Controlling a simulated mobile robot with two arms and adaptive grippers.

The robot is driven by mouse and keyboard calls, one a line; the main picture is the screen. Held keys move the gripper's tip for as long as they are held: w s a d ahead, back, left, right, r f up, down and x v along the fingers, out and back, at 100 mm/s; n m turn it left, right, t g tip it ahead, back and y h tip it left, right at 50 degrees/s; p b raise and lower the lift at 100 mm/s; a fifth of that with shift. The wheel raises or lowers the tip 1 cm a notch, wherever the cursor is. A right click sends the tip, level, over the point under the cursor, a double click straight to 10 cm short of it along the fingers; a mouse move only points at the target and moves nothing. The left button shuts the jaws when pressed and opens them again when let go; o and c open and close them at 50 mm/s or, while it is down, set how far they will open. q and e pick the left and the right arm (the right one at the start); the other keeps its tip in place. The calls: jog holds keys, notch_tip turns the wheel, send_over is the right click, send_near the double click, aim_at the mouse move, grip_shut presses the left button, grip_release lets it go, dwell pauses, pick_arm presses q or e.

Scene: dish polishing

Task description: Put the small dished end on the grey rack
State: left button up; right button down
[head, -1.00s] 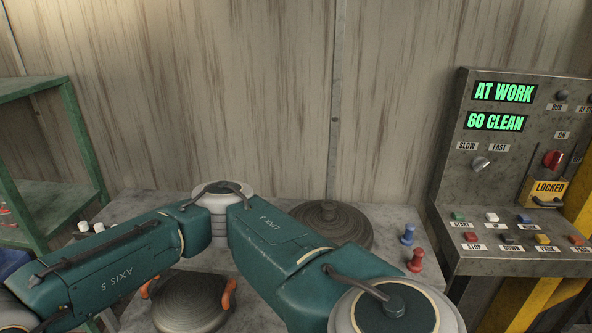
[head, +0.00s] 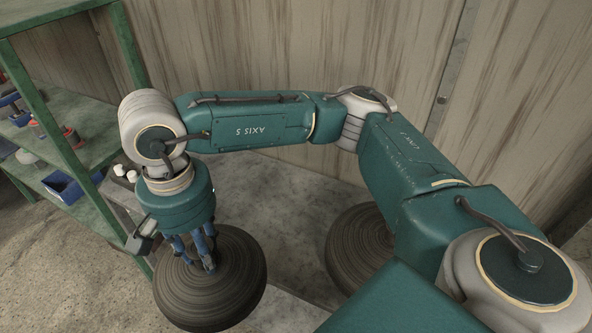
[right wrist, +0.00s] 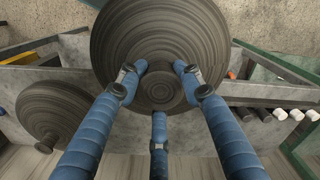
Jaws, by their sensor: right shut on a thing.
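My right gripper (head: 207,262) is at the lower left of the head view, its blue fingers closed round the central boss of a dark ringed dished end (head: 178,302). In the right wrist view the three fingers (right wrist: 160,92) meet this boss, and the held dished end (right wrist: 155,35) fills the top middle. It hangs over the front left of the bench, apparently raised. A second dished end (head: 350,248) lies on the bench, partly behind my arm; it also shows in the right wrist view (right wrist: 62,98). I cannot compare their sizes surely. No grey rack is identifiable. My left gripper is out of view.
A green-framed shelf (head: 75,150) with a blue bin (head: 68,187) and small items stands at the left, close to my arm. White knobs (head: 125,173) sit at the bench's left end. The wall is behind; bare floor (head: 60,285) lies front left.

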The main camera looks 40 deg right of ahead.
aim_at(218, 234)
jog(key=w+d+r+m, duration=0.1)
jog(key=m, duration=0.1)
jog(key=w+d+r+m, duration=0.1)
jog(key=w+d+m, duration=0.1)
jog(key=m, duration=0.1)
jog(key=w+d+r+m, duration=0.1)
jog(key=d+m, duration=0.1)
jog(key=shift+w+m, duration=0.3)
jog(key=shift+m, duration=0.1)
jog(key=w+d+r+m, duration=0.35)
jog(key=d+m, duration=0.45)
jog(key=m, duration=0.3)
jog(key=w+d+r+m, duration=0.2)
jog(key=d+r+m, duration=0.2)
jog(key=d+m, duration=0.5)
jog(key=shift+m, duration=0.7)
jog(key=shift+a+f, duration=0.2)
jog(key=shift+f, duration=4.65)
jog(key=shift+a+f, duration=0.2)
jog(key=shift+f, duration=4.65)
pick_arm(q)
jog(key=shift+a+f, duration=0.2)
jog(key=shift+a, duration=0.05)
